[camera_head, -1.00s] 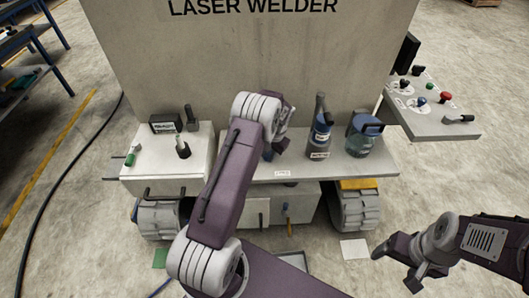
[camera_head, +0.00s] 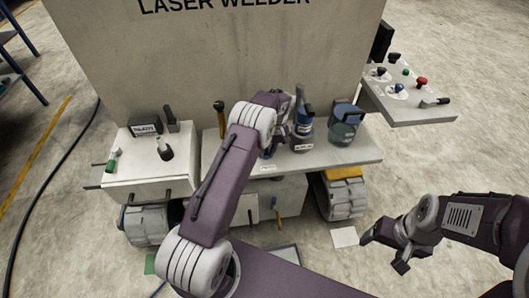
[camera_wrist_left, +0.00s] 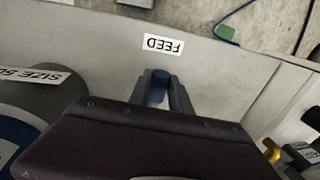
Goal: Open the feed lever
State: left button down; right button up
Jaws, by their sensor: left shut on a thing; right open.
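The feed lever, a small blue-capped handle (camera_wrist_left: 159,88), stands beside the white FEED label (camera_wrist_left: 163,46) in the left wrist view. My left gripper (camera_wrist_left: 160,82) is shut on the blue handle, one grey finger on each side. The lever's lower part is hidden by the fingers and gripper body. My right gripper (camera_head: 383,252) is open and empty, low at the right over the floor.
A dark bottle (camera_head: 302,135) and a blue-lidded jar (camera_head: 345,125) stand on the shelf (camera_head: 340,157) right of my left gripper. A brown-knobbed lever (camera_head: 219,118) rises to its left. A control panel (camera_head: 410,100) sits at the right.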

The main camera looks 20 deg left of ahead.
pick_arm(q)
jog(key=shift+w, duration=0.1)
dwell(0.4)
jog(key=c, duration=1.2)
grip_release()
jog(key=shift+d, duration=0.1)
jog(key=r, duration=0.3)
jog(key=d+r, duration=0.1)
jog(key=r, duration=0.2)
jog(key=w+r, duration=0.1)
jog(key=r, duration=0.2)
jog(key=shift+d, duration=0.25)
